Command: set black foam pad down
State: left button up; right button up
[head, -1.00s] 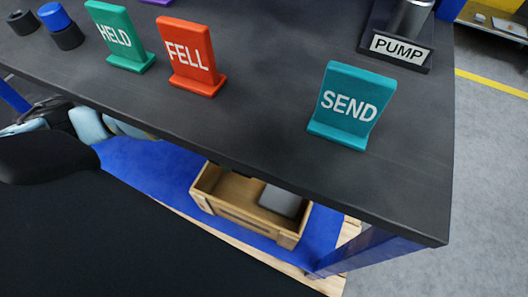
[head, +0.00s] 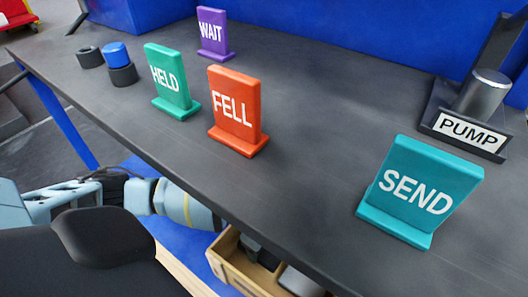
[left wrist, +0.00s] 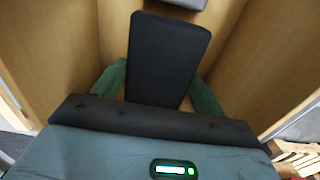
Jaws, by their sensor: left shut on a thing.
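The black foam pad (left wrist: 165,50) is a flat dark slab in the left wrist view, between the two green fingers of my left gripper (left wrist: 157,86). The gripper is shut on it. Wooden crate walls stand on both sides of the pad; I cannot tell whether it touches the crate floor. In the head view my left arm reaches down below the table's front edge toward the wooden crate (head: 232,268), and the table hides part of the crate. My right gripper is in neither view.
A grey block (left wrist: 178,3) lies in the crate beyond the pad. On the dark table (head: 310,150) stand the HELD (head: 170,82), FELL (head: 235,110), WAIT (head: 214,32) and SEND (head: 420,190) signs, a PUMP block (head: 470,132) and small cylinders (head: 122,70). The table edge overhangs the crate.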

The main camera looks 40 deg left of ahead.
aim_at(264, 251)
pick_arm(q)
notch_tip(264, 251, down, 5)
jog(key=shift+r+b, duration=0.2)
jog(key=shift+b, duration=0.7)
jog(key=shift+f, duration=0.25)
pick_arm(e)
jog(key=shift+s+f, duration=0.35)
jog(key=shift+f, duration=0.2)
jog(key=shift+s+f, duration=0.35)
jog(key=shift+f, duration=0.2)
pick_arm(q)
jog(key=shift+f, duration=0.1)
jog(key=o, duration=1)
jog(key=shift+c, duration=0.2)
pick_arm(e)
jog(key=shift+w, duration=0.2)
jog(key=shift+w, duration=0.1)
